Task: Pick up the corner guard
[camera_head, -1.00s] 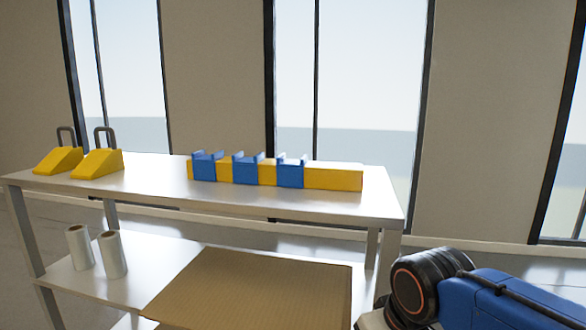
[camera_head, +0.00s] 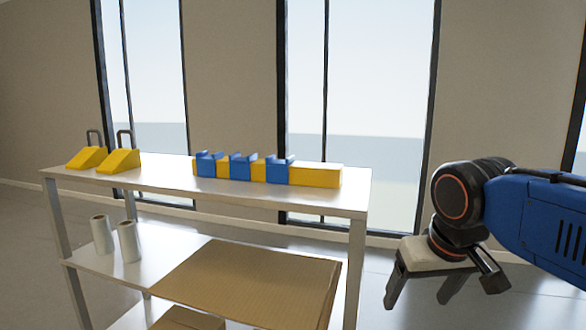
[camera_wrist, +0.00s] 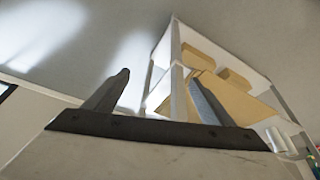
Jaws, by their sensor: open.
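On the top shelf in the head view lies a long yellow bar (camera_head: 318,174) with three blue U-shaped pieces (camera_head: 279,171) along it. I cannot tell for certain which of these is the corner guard. My gripper (camera_head: 420,296) hangs to the right of the shelf unit, lower than its top, apart from everything on it. It is open and empty, with its fingers pointing down. In the wrist view both fingers (camera_wrist: 158,95) stand apart, and neither the bar nor the blue pieces can be made out there.
Two yellow wedges with grey handles (camera_head: 118,161) stand at the left of the white shelf unit's top (camera_head: 260,198). Windows are behind. Some floor is clear right of the unit.

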